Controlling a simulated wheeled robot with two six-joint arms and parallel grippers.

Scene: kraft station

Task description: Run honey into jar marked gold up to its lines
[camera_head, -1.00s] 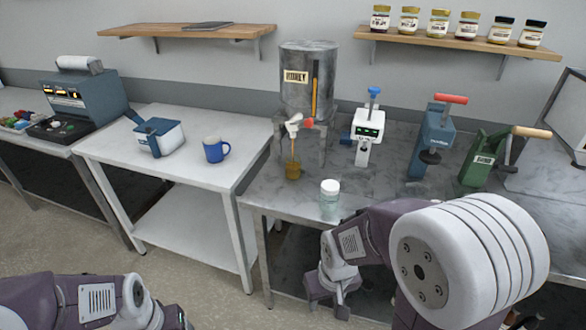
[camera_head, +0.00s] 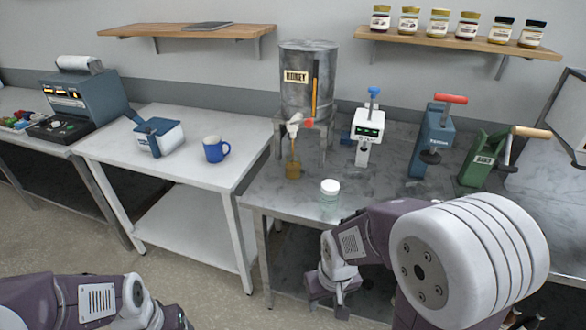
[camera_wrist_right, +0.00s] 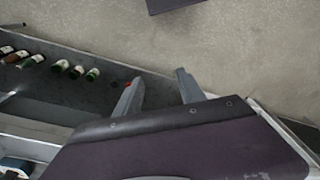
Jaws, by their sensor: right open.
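The steel honey tank (camera_head: 308,85) stands at the back of the metal table, with a HONEY label and an amber sight strip. My right gripper (camera_head: 328,292) hangs low before the table's front edge, away from tap and jar. In the right wrist view its two fingers (camera_wrist_right: 160,90) are apart and empty. My left arm is at the bottom left; its gripper (camera_head: 178,318) is barely visible.
A lidded clear jar (camera_head: 330,196) stands near the table's front edge. A white device (camera_head: 369,133), a blue press (camera_head: 432,142) and a green cranked device (camera_head: 487,158) stand to the right. A blue mug (camera_head: 216,149) is on the white table. Filled jars line the shelf (camera_head: 455,44).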

